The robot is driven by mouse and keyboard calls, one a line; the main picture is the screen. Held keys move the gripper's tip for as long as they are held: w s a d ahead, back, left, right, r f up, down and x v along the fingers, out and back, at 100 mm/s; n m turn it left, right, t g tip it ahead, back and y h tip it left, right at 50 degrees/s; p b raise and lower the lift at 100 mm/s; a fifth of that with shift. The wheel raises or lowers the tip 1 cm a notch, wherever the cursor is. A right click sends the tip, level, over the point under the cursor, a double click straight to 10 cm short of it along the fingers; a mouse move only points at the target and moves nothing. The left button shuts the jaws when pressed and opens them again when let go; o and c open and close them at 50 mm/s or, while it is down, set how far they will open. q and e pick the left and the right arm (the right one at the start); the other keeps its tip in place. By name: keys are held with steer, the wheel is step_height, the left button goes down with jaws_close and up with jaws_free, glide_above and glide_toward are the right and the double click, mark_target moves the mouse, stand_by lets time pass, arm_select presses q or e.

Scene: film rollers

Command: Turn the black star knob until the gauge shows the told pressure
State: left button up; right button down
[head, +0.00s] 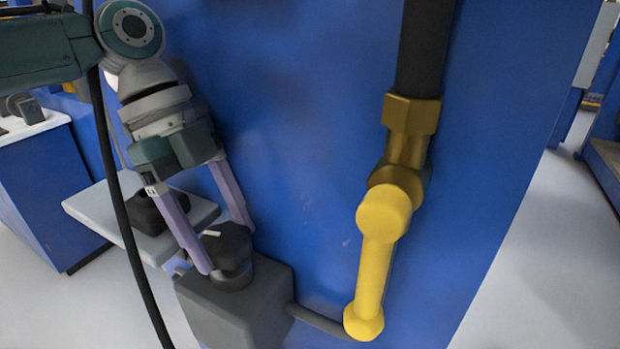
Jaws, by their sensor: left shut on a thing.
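The black star knob (228,246) sits on top of a dark grey box-shaped valve body (245,308) in the lower left middle of the head view. A short white mark shows on the knob's top. My left gripper (228,250) reaches down from the upper left, with its two purple fingers on either side of the knob. It is shut on the knob. No gauge face can be made out, so the pressure cannot be read. My right gripper is not in view.
A yellow lever (374,265) on a brass fitting (410,115) with a black hose stands right of the knob, before a blue machine panel (290,110). A light grey shelf (105,215) lies behind my left gripper. A black cable (130,230) hangs at left. Floor is clear at right.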

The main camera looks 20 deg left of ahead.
arm_select(q)
steer(key=o, duration=1.1)
